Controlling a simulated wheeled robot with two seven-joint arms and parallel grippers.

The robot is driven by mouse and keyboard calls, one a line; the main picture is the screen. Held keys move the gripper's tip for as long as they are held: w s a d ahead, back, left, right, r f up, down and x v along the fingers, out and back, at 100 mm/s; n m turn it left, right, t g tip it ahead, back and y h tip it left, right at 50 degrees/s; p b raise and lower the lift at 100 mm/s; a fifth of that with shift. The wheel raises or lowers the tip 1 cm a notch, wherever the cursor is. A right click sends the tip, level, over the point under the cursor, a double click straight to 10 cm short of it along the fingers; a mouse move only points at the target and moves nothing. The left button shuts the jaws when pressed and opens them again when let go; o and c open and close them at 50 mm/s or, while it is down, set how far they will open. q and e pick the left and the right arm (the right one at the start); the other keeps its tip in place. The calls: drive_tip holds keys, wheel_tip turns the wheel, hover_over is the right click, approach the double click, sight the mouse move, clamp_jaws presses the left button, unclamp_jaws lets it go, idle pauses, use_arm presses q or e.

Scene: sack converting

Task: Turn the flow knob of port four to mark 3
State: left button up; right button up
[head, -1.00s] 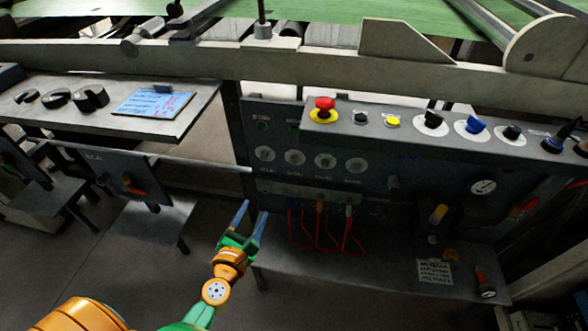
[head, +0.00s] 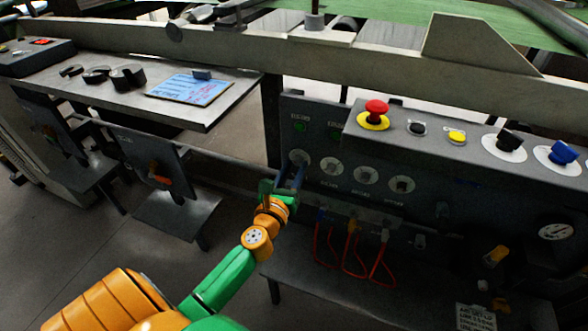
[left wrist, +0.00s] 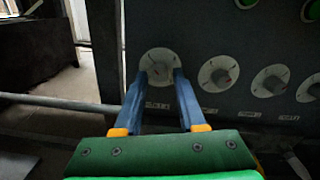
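A row of round white dials with grey knobs runs along the dark panel (head: 300,118). The labels under the dials are too small to read surely, so I cannot tell which is port four. My left gripper (head: 291,172) is at the leftmost dial. In the left wrist view its blue fingers (left wrist: 159,76) are apart, with their tips at the lower left and right of that knob. Contact cannot be told. My right gripper is not in view.
Other knobs (head: 331,166) stand close to the right. Red hoses (head: 348,262) hang below the row. A red mushroom button (head: 376,107) sits on the ledge above. A grey side table (head: 215,112) carries a blue sheet (head: 190,90) at the left. A rail (left wrist: 70,103) passes beside the panel.

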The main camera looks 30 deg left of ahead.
use_arm(q)
clamp_jaws()
